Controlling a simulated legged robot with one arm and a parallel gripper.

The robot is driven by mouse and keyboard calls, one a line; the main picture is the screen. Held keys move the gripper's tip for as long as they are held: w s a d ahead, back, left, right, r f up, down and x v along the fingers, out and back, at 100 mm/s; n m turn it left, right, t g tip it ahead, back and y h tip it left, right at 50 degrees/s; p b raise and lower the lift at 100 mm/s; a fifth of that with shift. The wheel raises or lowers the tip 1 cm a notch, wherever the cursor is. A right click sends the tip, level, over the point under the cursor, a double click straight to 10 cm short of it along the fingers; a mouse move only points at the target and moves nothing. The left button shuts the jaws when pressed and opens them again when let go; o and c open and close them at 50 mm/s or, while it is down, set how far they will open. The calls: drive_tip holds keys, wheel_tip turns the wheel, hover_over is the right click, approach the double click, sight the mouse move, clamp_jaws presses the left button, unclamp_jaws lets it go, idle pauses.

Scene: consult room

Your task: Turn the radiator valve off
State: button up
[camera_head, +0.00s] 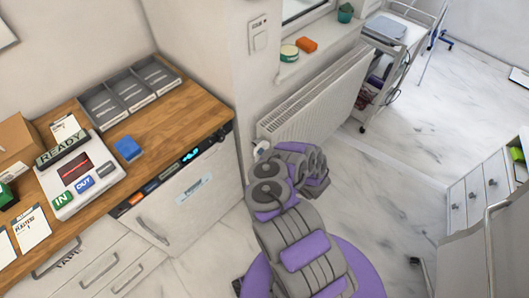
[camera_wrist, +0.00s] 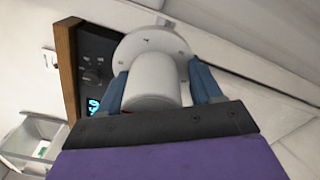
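The radiator valve (camera_head: 261,149) is a small white knob at the near lower end of the white radiator (camera_head: 315,100). In the wrist view the valve (camera_wrist: 153,82) is a white cylinder with a wider round, marked collar behind it. My gripper (camera_wrist: 158,85) has its two blue fingers on either side of the cylinder, close to its sides. Whether both fingers press on it I cannot tell. In the head view my grey and purple arm reaches to the valve and hides my fingers.
A wooden counter (camera_head: 190,108) with a dark control panel (camera_head: 178,172) stands left of the valve. A windowsill (camera_head: 318,50) with small items is above the radiator. A trolley (camera_head: 385,75) stands beyond it.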

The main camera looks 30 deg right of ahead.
drive_tip(key=shift+o, duration=1.1)
drive_tip(key=shift+w+r, duration=0.1)
drive_tip(key=shift+s+d, duration=0.2)
drive_tip(key=shift+s, duration=0.15)
drive_tip(key=b+v, duration=0.1)
drive_tip(key=v, duration=1.5)
drive_tip(key=shift+s, duration=0.25)
drive_tip(key=shift+s+d, duration=0.1)
